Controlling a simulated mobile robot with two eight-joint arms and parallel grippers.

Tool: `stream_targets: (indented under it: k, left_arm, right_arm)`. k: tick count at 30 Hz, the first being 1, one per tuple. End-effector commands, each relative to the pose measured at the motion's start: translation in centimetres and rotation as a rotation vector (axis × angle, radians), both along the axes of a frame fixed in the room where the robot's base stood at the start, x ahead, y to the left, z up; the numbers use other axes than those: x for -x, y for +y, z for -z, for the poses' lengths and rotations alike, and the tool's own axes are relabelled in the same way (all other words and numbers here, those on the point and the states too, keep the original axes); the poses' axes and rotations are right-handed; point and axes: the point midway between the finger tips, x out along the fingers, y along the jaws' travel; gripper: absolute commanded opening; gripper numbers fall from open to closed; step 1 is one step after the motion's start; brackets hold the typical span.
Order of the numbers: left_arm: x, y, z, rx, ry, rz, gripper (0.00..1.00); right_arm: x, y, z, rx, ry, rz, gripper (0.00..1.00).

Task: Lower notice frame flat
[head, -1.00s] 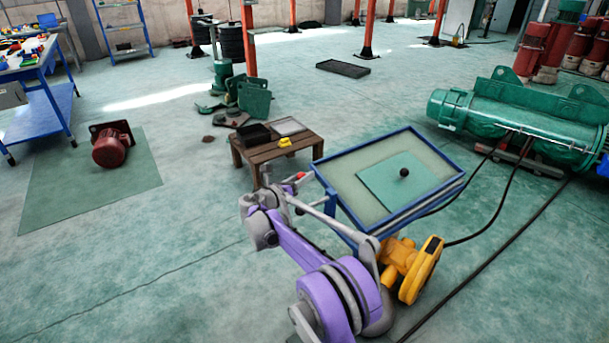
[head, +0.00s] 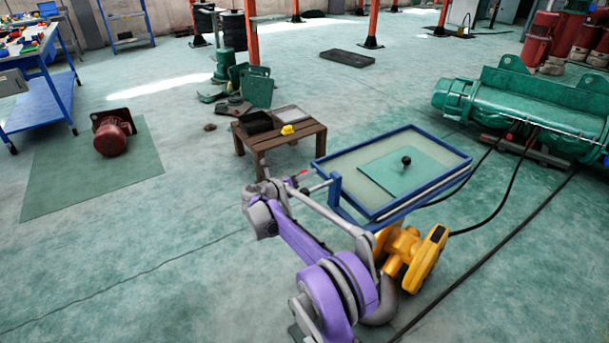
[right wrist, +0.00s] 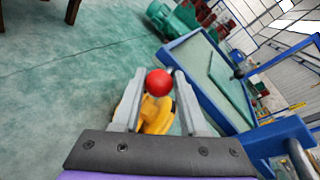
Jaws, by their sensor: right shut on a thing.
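The notice frame (head: 441,187) is a blue-edged panel right of centre in the head view. It holds a pale sheet, a green square and a black knob. It lies close to level; I cannot tell if it is fully flat. Its blue edge (right wrist: 215,85) also shows in the right wrist view. My right gripper (right wrist: 158,80) is shut on a red ball knob (right wrist: 158,83), beside the frame's left side. In the head view, this gripper (head: 303,180) is small and partly hidden. How the knob joins the frame is unclear. My left gripper is out of view.
A yellow-orange machine (head: 420,258) stands below the frame's near side. A wooden table (head: 290,146) with trays is behind my right gripper. A green hoist drum (head: 520,110) and black cables are at right. Open floor lies at left.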

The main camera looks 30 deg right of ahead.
Motion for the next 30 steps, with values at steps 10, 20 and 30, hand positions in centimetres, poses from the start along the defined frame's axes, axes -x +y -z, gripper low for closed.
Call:
stream_targets:
  k: [10,20,30]
  left_arm:
    - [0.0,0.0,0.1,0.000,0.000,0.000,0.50]
    - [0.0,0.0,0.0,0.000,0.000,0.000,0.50]
    - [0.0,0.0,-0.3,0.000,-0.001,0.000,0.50]
  right_arm:
    - [-0.1,0.4,0.7,-0.013,-0.001,-0.005,0.55]
    - [0.0,0.3,0.4,-0.009,-0.001,-0.001,0.67]
    - [1.8,4.9,-0.8,-0.009,-0.002,-0.005,0.67]
